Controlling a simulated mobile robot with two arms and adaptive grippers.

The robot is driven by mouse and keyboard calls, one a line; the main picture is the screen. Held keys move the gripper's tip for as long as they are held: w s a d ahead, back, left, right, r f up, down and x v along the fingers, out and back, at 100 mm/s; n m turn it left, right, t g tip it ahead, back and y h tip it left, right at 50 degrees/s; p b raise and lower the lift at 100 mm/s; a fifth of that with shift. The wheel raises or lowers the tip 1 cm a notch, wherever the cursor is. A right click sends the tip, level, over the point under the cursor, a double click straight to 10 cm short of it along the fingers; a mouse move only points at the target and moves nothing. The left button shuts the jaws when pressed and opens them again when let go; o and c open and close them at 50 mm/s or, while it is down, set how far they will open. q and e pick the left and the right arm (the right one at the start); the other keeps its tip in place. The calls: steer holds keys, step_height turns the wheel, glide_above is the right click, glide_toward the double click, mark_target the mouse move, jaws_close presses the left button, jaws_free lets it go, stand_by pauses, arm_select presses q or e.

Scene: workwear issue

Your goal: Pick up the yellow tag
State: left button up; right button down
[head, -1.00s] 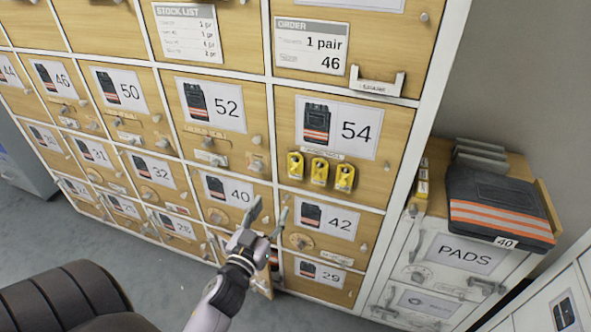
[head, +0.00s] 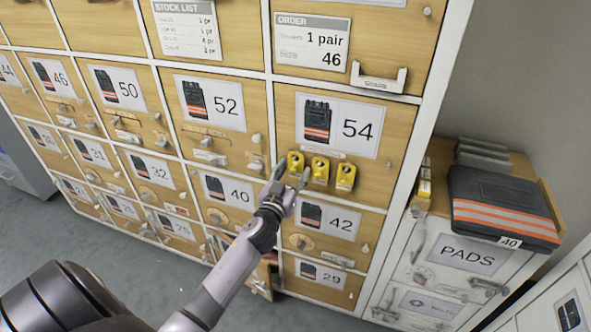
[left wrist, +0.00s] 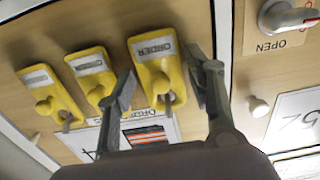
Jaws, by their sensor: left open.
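Three yellow tags hang in a row on the wooden door marked 54 (head: 342,125). In the head view they are the left tag (head: 295,162), the middle tag (head: 319,170) and the right tag (head: 345,177). My left gripper (head: 292,174) is open at the left tag. In the left wrist view, the tag lettered "ORDER" (left wrist: 157,70) lies between the spread fingers of my left gripper (left wrist: 166,88). The middle tag (left wrist: 95,80) and another tag (left wrist: 50,95) are beside it to the left. My right gripper is not in view.
Numbered locker doors with knobs surround the tags. An order card (head: 312,44) is above, near a small labelled holder (head: 379,77). A dark pad with orange stripes (head: 505,208) lies on the PADS cabinet (head: 466,254) at right. The grey floor (head: 120,250) is clear.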

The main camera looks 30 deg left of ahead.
arm_select(q)
steer(key=shift+w+a, duration=0.1)
steer(key=shift+w, duration=0.25)
steer(key=shift+c, duration=0.3)
steer(key=c, duration=0.5)
steer(key=shift+c, duration=0.2)
